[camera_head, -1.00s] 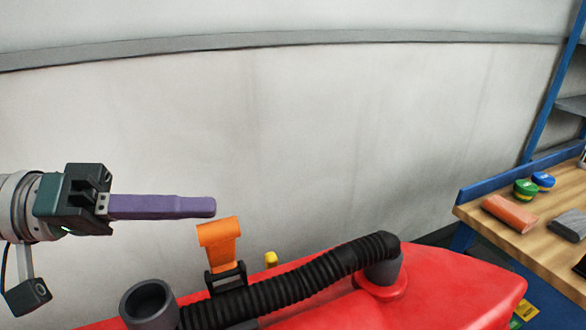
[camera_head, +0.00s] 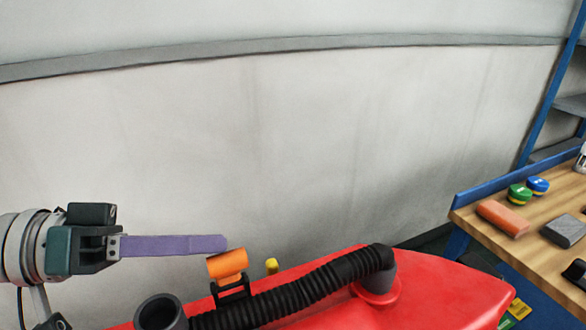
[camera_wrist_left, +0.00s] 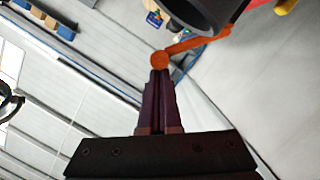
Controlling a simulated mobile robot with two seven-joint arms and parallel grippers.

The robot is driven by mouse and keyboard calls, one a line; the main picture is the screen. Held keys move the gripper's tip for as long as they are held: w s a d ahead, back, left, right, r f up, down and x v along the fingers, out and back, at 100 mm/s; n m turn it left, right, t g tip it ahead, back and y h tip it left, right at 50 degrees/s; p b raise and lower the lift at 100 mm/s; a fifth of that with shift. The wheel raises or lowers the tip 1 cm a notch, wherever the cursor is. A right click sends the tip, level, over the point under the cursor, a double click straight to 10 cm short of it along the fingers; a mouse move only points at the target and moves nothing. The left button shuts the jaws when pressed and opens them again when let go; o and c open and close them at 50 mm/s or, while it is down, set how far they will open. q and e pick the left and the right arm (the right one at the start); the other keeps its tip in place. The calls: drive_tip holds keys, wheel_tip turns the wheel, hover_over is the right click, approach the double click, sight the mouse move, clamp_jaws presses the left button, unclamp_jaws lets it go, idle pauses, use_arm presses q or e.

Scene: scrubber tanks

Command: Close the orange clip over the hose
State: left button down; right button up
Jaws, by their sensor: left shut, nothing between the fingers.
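The orange clip (camera_head: 228,265) stands raised on its black bracket (camera_head: 232,291) at the back of the black ribbed hose (camera_head: 310,287). Its flap looks tilted and is not over the hose. My left gripper (camera_head: 226,243), with long purple fingers, is shut and empty. Its tips are just above and behind the clip's top edge. In the left wrist view the shut fingertips (camera_wrist_left: 160,74) meet the end of the orange clip (camera_wrist_left: 190,44) in the picture; I cannot tell if they touch. My right gripper is not in view.
The hose lies on a red tank (camera_head: 450,285), between a grey open port (camera_head: 160,311) and an elbow at right. A small yellow knob (camera_head: 271,266) stands behind the hose. A wooden workbench (camera_head: 535,235) with several items is at right.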

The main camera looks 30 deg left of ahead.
use_arm(q)
drive_tip(key=s+d+m+p, duration=0.1)
drive_tip(key=d+m+p, duration=0.1)
drive_tip(key=shift+s+f+y+p, duration=0.15)
drive_tip(key=shift+s+y+p, duration=0.15)
drive_tip(key=shift+s+y, duration=0.1)
drive_tip(key=s+d+f+m+t+y, duration=0.1)
drive_tip(key=s+d+f+m, duration=0.2)
drive_tip(key=f+m, duration=0.2)
drive_tip(key=shift+d+y+p, duration=0.3)
idle(0.4)
